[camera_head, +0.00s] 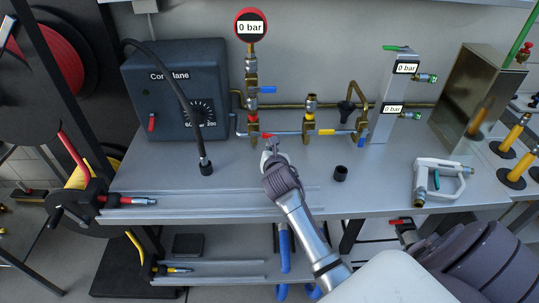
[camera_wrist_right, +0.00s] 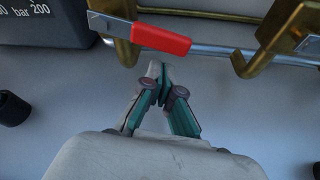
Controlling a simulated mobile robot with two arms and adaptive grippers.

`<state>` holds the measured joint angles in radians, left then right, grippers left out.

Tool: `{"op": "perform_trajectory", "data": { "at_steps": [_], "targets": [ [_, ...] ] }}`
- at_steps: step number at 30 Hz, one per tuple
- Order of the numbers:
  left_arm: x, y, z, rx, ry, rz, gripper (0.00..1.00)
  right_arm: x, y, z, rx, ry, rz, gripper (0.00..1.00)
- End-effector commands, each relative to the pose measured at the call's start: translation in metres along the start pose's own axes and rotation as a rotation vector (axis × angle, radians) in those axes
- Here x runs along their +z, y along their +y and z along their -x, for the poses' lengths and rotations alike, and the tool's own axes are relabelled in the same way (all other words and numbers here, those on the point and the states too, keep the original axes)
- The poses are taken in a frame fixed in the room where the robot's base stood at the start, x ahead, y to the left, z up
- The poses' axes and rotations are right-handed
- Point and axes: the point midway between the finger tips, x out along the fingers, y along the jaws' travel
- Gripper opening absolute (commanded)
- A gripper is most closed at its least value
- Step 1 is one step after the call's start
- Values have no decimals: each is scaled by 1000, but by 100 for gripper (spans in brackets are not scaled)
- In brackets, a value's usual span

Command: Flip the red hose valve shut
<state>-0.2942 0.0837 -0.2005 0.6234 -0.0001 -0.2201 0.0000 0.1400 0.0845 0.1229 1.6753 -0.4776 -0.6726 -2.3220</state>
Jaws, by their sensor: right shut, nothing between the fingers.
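A red valve lever (camera_head: 268,135) sits low on the brass pipework at the back of the bench. In the right wrist view the lever (camera_wrist_right: 160,39) has a grey metal shank and points right, sloping slightly down, on a brass fitting (camera_wrist_right: 108,8). My right gripper (camera_head: 270,145) is just in front of it. In the wrist view its fingertips (camera_wrist_right: 159,72) are together and empty, just below the lever, with a small gap visible in the picture. Whether they touch it in depth I cannot tell. My left gripper is not in view.
A yellow-handled valve (camera_head: 325,132) and a blue-handled one (camera_head: 361,138) stand to the right. A small black cup (camera_head: 340,173) and white bracket (camera_head: 440,178) are on the bench.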

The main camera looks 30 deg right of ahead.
Motion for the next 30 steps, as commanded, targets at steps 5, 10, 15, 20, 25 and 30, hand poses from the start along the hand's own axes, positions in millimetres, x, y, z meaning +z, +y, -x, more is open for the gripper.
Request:
{"op": "perform_trajectory", "data": {
  "at_steps": [5,10,15,20,25,30],
  "targets": [
    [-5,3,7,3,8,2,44,11,0,5,1,2,0,0],
    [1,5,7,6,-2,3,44,12,0,5,0,2,1,0],
    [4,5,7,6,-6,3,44,12,0,5,0,2,2,0],
    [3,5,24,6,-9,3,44,21,0,8,-18,3,53,0],
    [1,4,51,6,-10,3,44,30,0,11,-57,2,170,0],
    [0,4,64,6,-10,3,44,31,-2,11,-86,0,249,0]
  ]
}}
